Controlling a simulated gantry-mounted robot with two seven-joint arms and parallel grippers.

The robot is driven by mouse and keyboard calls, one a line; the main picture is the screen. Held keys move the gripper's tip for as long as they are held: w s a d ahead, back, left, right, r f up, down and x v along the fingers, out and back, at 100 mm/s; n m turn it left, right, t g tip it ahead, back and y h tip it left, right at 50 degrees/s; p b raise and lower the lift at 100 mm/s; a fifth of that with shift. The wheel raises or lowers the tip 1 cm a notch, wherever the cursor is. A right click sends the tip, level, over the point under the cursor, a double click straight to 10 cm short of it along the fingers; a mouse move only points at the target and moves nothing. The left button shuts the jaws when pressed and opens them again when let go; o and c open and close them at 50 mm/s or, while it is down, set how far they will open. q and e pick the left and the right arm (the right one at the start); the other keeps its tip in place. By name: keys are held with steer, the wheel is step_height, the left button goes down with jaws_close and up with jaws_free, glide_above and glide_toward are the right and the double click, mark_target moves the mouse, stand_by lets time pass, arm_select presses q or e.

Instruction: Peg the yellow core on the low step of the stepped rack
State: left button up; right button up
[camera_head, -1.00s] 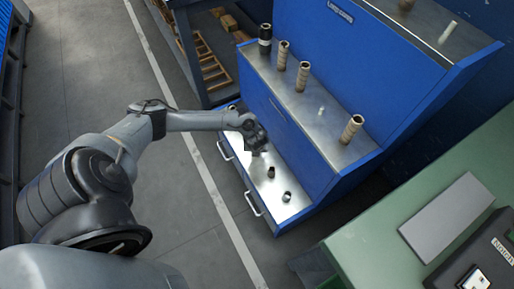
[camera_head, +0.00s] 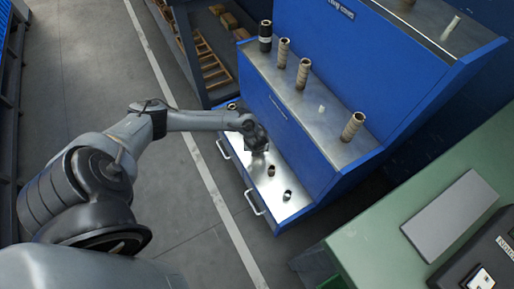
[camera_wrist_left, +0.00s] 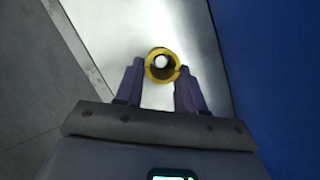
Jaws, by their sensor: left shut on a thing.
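In the left wrist view, the yellow core (camera_wrist_left: 162,66) is a short hollow tube seen nearly end-on. My left gripper (camera_wrist_left: 160,80) is shut on it, with a purple finger on each side. A bright round spot shows through its bore; I cannot tell whether a peg is inside it. In the head view, my left gripper (camera_head: 255,142) is over the low step (camera_head: 282,208) of the blue stepped rack (camera_head: 320,60), and the core is hidden there. My right gripper is not in view.
Two short dark cores (camera_head: 287,195) stand on the low step to the right of my gripper. A green bench (camera_head: 430,215) stands at the right.

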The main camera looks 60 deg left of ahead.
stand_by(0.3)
arm_select(q)
steer(key=o, duration=1.6)
steer(key=shift+o, duration=0.2)
steer(key=shift+r, duration=0.1)
step_height(320, 180, up, 8)
steer(key=p, duration=0.8)
